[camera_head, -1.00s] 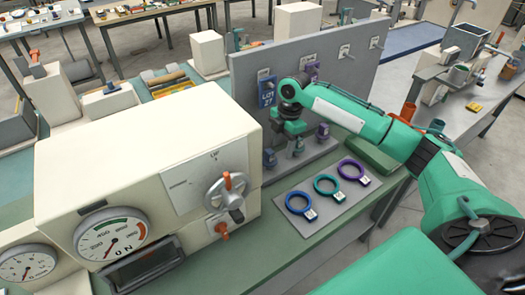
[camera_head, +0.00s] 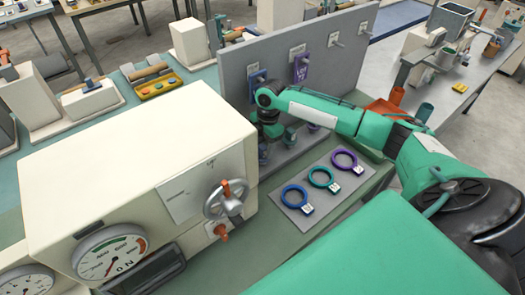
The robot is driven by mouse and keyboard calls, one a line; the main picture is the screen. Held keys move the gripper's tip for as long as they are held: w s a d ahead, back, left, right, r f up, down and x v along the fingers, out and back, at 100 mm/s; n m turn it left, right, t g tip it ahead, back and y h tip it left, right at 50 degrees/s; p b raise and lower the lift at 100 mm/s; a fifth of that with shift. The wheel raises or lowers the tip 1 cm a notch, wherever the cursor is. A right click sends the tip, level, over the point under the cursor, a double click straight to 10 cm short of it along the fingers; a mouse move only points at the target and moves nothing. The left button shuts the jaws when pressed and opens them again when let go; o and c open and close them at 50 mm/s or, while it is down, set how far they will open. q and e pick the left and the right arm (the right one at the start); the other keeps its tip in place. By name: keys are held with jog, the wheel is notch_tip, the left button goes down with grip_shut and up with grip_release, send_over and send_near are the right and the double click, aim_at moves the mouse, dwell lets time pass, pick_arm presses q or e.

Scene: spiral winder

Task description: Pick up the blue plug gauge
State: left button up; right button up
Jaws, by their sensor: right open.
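My left gripper is out of view.
Blue (camera_head: 295,197), teal (camera_head: 321,178) and purple (camera_head: 345,160) rings lie on a grey mat (camera_head: 300,222) in front of the panel. The cream machine (camera_head: 130,155) with its handwheel (camera_head: 226,200) stands close on the left. Blue and purple tags hang higher on the panel.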

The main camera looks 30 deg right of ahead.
jog(key=shift+a+f, duration=0.1)
jog(key=shift+f, duration=0.45)
jog(key=c, duration=1.1)
